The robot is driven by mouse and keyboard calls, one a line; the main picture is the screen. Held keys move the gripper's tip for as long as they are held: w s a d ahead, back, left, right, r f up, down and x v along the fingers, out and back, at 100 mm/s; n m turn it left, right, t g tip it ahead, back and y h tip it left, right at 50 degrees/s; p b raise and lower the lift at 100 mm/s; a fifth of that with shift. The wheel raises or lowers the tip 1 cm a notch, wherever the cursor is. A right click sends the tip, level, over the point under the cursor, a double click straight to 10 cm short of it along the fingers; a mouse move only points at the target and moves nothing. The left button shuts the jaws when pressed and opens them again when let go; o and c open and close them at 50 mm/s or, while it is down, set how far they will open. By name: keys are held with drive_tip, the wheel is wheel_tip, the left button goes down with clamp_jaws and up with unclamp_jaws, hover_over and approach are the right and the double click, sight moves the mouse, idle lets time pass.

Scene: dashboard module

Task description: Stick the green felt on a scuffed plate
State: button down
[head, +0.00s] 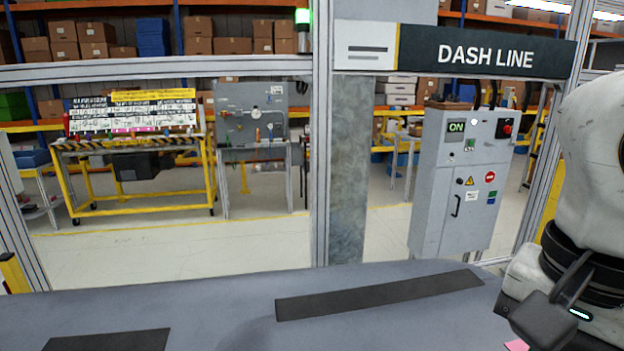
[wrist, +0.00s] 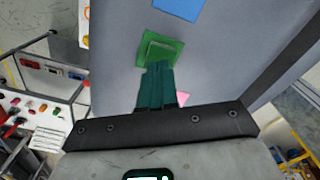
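In the wrist view a green square (wrist: 150,42) lies at the tips of my gripper (wrist: 160,66), with a smaller outlined green square showing within it. I cannot tell whether these are one piece of felt or two. The teal fingers overlap in the view and cover the lower edge of the green. Whether they grip it is hidden. In the head view only the dark body of my gripper shows at the bottom right; its fingertips are out of sight. No scuffs can be made out.
A blue square (wrist: 178,8) and a pink piece (wrist: 182,98) are on the grey module near the green. The pink piece also shows in the head view (head: 517,345). Dark strips (head: 385,294) lie along the module (head: 230,310). A grey cabinet (head: 455,225) stands beyond.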

drive_tip(key=shift+f+b, duration=0.85)
drive_tip(key=shift+f, duration=0.05)
idle(0.9)
wheel_tip(320, 180, up, 8)
drive_tip(key=p, duration=0.5)
idle(0.4)
